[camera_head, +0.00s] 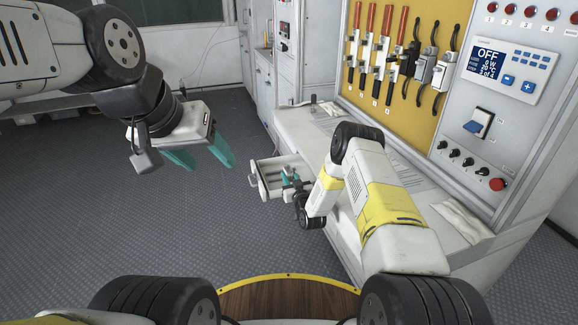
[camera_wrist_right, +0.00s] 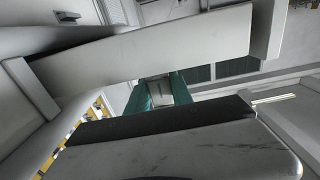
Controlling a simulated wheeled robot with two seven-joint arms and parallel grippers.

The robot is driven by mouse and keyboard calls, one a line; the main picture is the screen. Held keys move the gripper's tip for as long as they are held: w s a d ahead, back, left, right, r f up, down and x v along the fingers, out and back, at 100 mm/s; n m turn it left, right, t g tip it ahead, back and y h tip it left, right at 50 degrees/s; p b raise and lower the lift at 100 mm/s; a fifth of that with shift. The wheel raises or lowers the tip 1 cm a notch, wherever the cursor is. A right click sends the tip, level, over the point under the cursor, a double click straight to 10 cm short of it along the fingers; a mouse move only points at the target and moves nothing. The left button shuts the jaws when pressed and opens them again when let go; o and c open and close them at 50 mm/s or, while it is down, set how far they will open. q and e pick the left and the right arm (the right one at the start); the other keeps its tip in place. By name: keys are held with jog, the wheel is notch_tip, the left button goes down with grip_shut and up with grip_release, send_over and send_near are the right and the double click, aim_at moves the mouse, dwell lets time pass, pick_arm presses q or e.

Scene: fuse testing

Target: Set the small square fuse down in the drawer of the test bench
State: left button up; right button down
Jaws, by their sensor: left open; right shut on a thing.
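The drawer (camera_head: 256,187) of the test bench is pulled out on the bench's left side. My right gripper (camera_head: 288,175) is at the open drawer, its teal fingers over or within it. In the right wrist view, its teal fingers are shut on a small pale, boxy thing (camera_wrist_right: 159,91), which looks like the square fuse. The fuse is hard to make out in the head view, and I cannot tell whether it touches the drawer floor. My left gripper (camera_head: 203,160) is open and empty, in the air left of the drawer.
The bench top (camera_head: 300,124) lies behind and right of the drawer. A yellow panel (camera_head: 410,95) holds several red-handled and black-cabled parts. A control panel with a display (camera_head: 490,62) and a switch (camera_head: 478,123) stands at right. The floor left of the drawer is clear.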

jog(key=shift+f, duration=0.8)
jog(key=c, duration=1.1)
grip_release()
jog(key=shift+o, duration=0.2)
jog(key=v, duration=0.8)
jog(key=w+d+r+g+h, duration=0.1)
jog(key=w+d+r, duration=0.15)
jog(key=r, duration=0.65)
jog(key=w+d+r+g, duration=0.1)
jog(key=w+r+g, duration=0.15)
jog(key=r, duration=0.65)
jog(key=s+d+r+g+h, duration=0.1)
jog(key=s+d+r, duration=0.15)
jog(key=r, duration=0.35)
jog(key=s+d+r+g+h, duration=0.1)
jog(key=s+r, duration=0.3)
jog(key=r, duration=0.3)
jog(key=s+d+r+m+g, duration=0.1)
jog(key=s+d+r, duration=0.1)
jog(key=s+r, duration=0.5)
jog(key=s+d+r+m+g, duration=0.1)
jog(key=s+d+r+g, duration=0.1)
jog(key=s, duration=0.9)
jog(key=s+m+g, duration=0.1)
jog(key=s+g, duration=0.1)
jog(key=s, duration=1.7)
jog(key=shift+s+r, duration=0.35)
jog(key=shift+r, duration=0.05)
